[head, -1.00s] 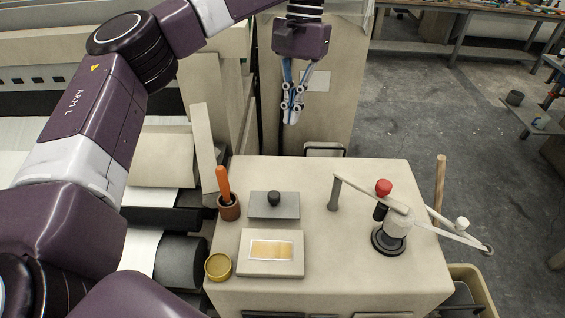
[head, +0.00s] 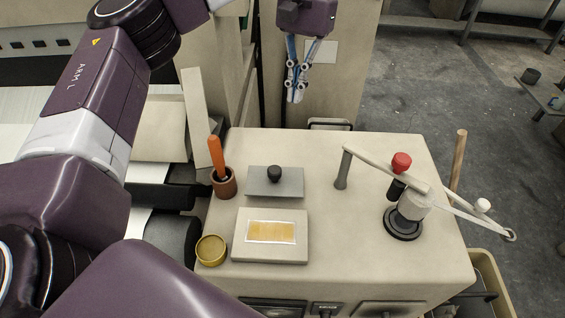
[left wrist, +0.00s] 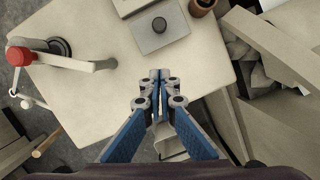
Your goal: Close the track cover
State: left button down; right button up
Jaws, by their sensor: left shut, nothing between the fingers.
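My left gripper (head: 296,95) hangs fingers down beyond the table's back edge in the head view. Its blue fingers are together and empty; they also show in the left wrist view (left wrist: 160,78). I cannot tell for certain which part is the track cover. A grey plate with a black knob (head: 289,183) lies flat on the table, with a cream block (head: 270,256) bearing a yellow patch in front of it. The plate shows again in the left wrist view (left wrist: 178,42), apart from the gripper. My right gripper is not in view.
The cream table (head: 330,215) also bears an orange-handled tool in a brown cup (head: 224,184), a brass dish (head: 211,250) and a lever device with a red knob (head: 401,163). A wooden handle (head: 459,158) rises at the right. Loom parts stand left; the table's middle is bare.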

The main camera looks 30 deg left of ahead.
pick_arm(q)
jog(key=w+b+x, duration=0.1)
jog(key=b+x, duration=0.1)
jog(key=x, duration=0.1)
jog(key=b, duration=0.1)
send_near(283, 168)
jog(key=f, duration=0.2)
jog(key=w+f+p, duration=0.1)
jog(key=f, duration=0.1)
jog(key=shift+f, duration=0.3)
jog(key=shift+s+r+p, duration=0.2)
jog(key=shift+s+p, duration=0.35)
jog(key=shift+s, duration=0.45)
jog(key=shift+s+d+f+p, duration=0.15)
jog(key=shift+s+p, duration=0.15)
jog(key=shift+s, duration=0.65)
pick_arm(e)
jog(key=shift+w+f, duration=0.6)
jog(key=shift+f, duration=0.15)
